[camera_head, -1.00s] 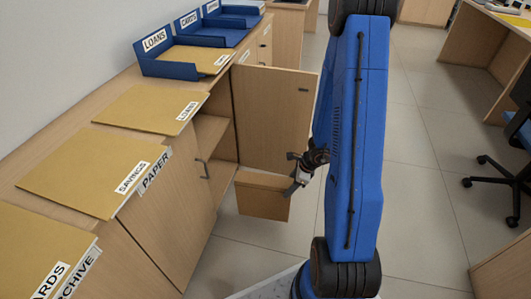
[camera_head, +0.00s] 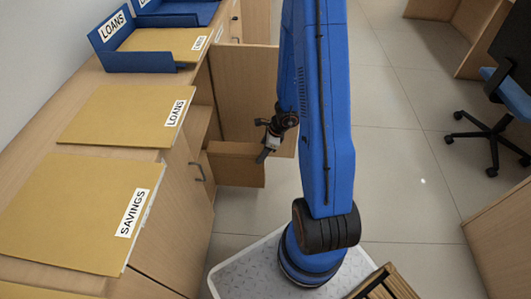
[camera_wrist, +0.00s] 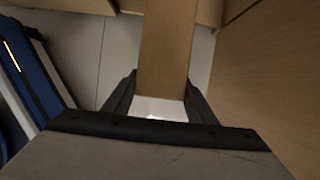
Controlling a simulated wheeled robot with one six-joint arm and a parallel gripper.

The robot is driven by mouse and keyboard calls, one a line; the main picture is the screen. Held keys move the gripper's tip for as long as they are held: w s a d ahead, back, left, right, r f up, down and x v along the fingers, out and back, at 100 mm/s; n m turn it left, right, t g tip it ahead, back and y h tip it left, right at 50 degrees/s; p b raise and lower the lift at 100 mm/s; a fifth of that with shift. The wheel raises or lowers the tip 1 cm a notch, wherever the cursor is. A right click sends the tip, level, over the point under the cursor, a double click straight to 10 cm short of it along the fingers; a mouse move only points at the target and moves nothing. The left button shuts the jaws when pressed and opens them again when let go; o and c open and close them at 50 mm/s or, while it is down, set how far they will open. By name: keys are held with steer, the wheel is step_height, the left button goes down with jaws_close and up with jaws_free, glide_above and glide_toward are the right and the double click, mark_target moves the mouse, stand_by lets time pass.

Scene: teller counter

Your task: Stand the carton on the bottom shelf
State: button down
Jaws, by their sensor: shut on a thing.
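The carton (camera_head: 237,170) is a plain brown box held in front of the open cabinet. My gripper (camera_head: 268,147) is at its right end, shut on it. In the wrist view the carton (camera_wrist: 167,50) runs forward between the two dark fingers of my gripper (camera_wrist: 157,105). The cabinet door (camera_head: 240,95) stands open behind the carton. A shelf board (camera_head: 198,122) shows inside the cabinet, above the carton's level in the picture. The bottom shelf is mostly hidden by the near closed door and the carton.
The open door panel also fills the right of the wrist view (camera_wrist: 275,85). Folders (camera_head: 85,210) and blue trays (camera_head: 150,60) lie on the counter. A chair (camera_head: 490,130) stands right; the floor between (camera_head: 390,160) is clear.

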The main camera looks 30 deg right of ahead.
mark_target(237, 152)
steer(key=shift+w+a+f, duration=0.15)
steer(key=shift+w+a, duration=0.9)
steer(key=shift+a, duration=0.4)
steer(key=shift+w+a+f, duration=0.2)
steer(key=shift+w+a, duration=0.9)
steer(key=shift+a, duration=0.4)
steer(key=shift+w+a+f, duration=0.15)
steer(key=shift+w+a, duration=0.9)
steer(key=shift+a, duration=0.4)
steer(key=shift+w+a+f, duration=0.1)
steer(key=shift+w+a, duration=1.1)
steer(key=shift+a, duration=0.45)
steer(key=shift+w+a+r, duration=0.1)
steer(key=shift+w+a, duration=1.1)
steer(key=shift+a, duration=0.45)
steer(key=shift+w+a+f, duration=0.1)
steer(key=shift+w+a, duration=1.1)
steer(key=shift+a, duration=0.45)
steer(key=shift+f, duration=0.55)
steer(key=c, duration=0.7)
jaws_free()
steer(key=shift+d, duration=0.1)
steer(key=shift+s, duration=0.1)
steer(key=v, duration=1.7)
steer(key=shift+r, duration=0.2)
